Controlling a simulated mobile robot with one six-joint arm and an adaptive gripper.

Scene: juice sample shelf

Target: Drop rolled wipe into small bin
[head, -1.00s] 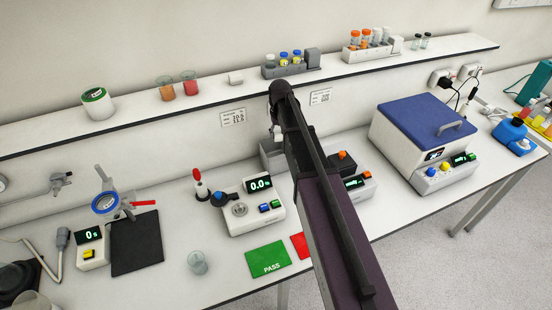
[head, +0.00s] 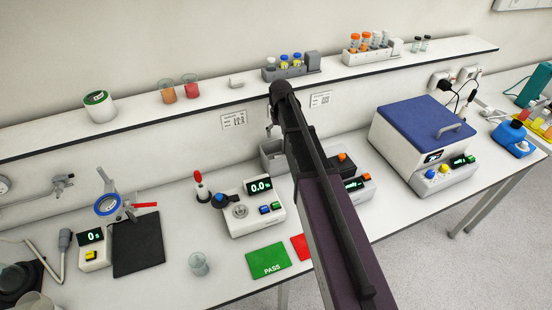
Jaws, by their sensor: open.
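A small white piece (head: 236,83) lies on the wall shelf, right of the juice beakers; it may be the rolled wipe, but it is too small to be sure. A small grey open box (head: 273,156), likely the small bin, stands on the bench against the wall, partly hidden behind my arm. My gripper (head: 269,129) shows only in part at the far end of my arm, above the grey box and below the shelf edge. It is open, and I see nothing held in it. The inside of the box is mostly hidden.

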